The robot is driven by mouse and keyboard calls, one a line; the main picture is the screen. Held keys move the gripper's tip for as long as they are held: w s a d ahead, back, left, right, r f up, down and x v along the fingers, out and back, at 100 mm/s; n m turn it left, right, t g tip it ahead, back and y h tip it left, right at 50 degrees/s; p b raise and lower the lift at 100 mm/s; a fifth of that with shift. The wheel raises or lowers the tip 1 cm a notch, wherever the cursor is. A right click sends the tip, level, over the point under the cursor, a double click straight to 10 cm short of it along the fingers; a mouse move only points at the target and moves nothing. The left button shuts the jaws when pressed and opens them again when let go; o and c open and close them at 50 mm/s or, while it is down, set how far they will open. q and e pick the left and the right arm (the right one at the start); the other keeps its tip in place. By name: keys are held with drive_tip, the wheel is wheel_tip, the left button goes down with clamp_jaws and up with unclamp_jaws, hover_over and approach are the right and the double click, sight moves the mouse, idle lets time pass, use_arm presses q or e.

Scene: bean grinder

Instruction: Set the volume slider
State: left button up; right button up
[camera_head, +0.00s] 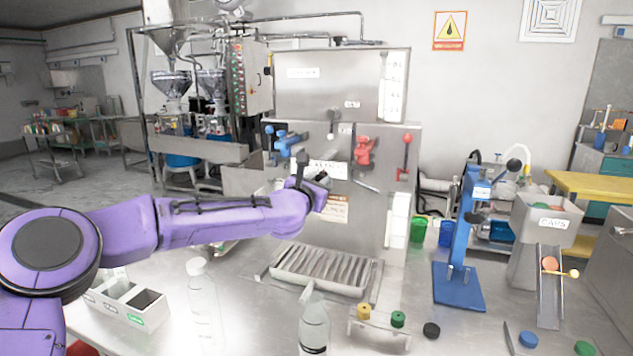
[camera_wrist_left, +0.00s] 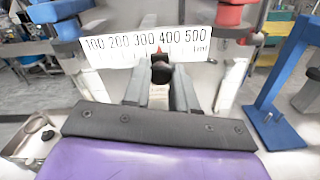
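The volume slider's scale plate (camera_wrist_left: 148,43), marked 100 to 500, faces me in the left wrist view. It also shows on the machine's front in the head view (camera_head: 328,169). A red pointer (camera_wrist_left: 159,50) stands between the 300 and 400 marks. The dark slider knob (camera_wrist_left: 161,72) is below the pointer, between the fingers of my left gripper (camera_wrist_left: 161,80). The fingers appear to touch the knob on both sides. In the head view my purple left arm reaches to the machine front, and its wrist hides most of the left gripper (camera_head: 318,178).
A blue valve (camera_head: 287,142) and a red valve (camera_head: 365,150) flank the scale above. A drip grate (camera_head: 320,270) lies below. Clear bottles (camera_head: 202,300), a compartment box (camera_head: 128,303) and a blue press stand (camera_head: 462,240) stand on the metal table.

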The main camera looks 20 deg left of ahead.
sight(343, 177)
use_arm(q)
drive_tip(key=shift+a, duration=0.1)
clamp_jaws()
drive_tip(key=d, duration=0.5)
drive_tip(key=shift+s, duration=0.1)
drive_tip(key=shift+a, duration=0.1)
drive_tip(key=shift+o, duration=2.3)
unclamp_jaws()
drive_tip(key=o, duration=0.4)
drive_tip(key=shift+d, duration=0.2)
